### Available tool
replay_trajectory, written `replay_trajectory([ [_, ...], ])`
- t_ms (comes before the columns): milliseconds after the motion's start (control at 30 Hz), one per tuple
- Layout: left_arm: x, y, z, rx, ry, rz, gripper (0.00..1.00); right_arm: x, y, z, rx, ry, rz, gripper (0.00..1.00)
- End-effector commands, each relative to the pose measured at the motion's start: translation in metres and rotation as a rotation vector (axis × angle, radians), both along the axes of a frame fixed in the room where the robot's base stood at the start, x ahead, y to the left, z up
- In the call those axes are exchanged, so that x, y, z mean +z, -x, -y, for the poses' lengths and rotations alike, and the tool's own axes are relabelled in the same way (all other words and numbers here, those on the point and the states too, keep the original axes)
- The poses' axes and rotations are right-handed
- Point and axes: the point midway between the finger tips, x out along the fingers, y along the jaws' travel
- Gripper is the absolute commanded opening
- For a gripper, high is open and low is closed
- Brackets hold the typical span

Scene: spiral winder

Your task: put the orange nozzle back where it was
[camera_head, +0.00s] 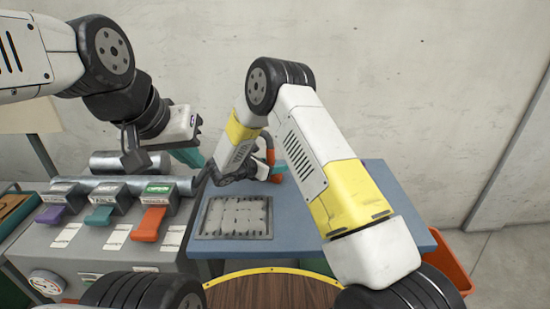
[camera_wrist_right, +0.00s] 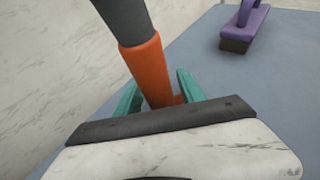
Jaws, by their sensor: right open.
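The orange nozzle (camera_wrist_right: 150,70) with a dark grey upper part stands on the blue table between the teal fingers of my right gripper (camera_wrist_right: 158,95) in the right wrist view. The fingers are apart, one on each side of it. Its lower end is partly hidden by the gripper body. In the head view, orange parts (camera_head: 268,143) show beside my right gripper (camera_head: 268,168) at the table's back. My left gripper (camera_head: 190,152) hangs above the grey machine at left, with teal fingers; its opening is unclear.
The blue table (camera_head: 300,235) carries a grey tray (camera_head: 237,217). A purple tool with a brown base (camera_wrist_right: 245,28) stands on the table in the wrist view. The grey machine (camera_head: 120,262) has purple, teal and orange levers. An orange bin (camera_head: 450,262) is at right.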

Motion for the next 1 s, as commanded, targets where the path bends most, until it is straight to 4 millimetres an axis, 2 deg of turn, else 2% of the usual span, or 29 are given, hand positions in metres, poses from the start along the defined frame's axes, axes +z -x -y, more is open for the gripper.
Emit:
replay_trajectory([
  [167, 0.000, 0.000, 0.000, 0.000, 0.000, 0.000, 0.00, 0.010, 0.014, -0.016, 0.003, -0.001, 0.002, 0.47],
  [500, 0.000, 0.000, 0.000, 0.000, 0.000, 0.000, 0.00, 0.037, 0.061, -0.062, 0.003, 0.000, 0.002, 0.47],
  [700, 0.000, 0.000, 0.000, 0.000, 0.000, 0.000, 0.00, 0.046, 0.076, -0.075, 0.000, -0.001, 0.001, 0.47],
  [767, 0.000, 0.000, 0.000, 0.000, 0.000, 0.000, 0.00, 0.050, 0.077, -0.074, -0.010, -0.008, 0.003, 0.47],
  [867, 0.000, 0.000, 0.000, 0.000, 0.000, 0.000, 0.00, 0.066, 0.081, -0.058, -0.070, -0.059, 0.008, 0.47],
  [1000, 0.000, 0.000, 0.000, 0.000, 0.000, 0.000, 0.00, 0.104, 0.096, -0.009, -0.245, -0.218, 0.026, 0.47],
])
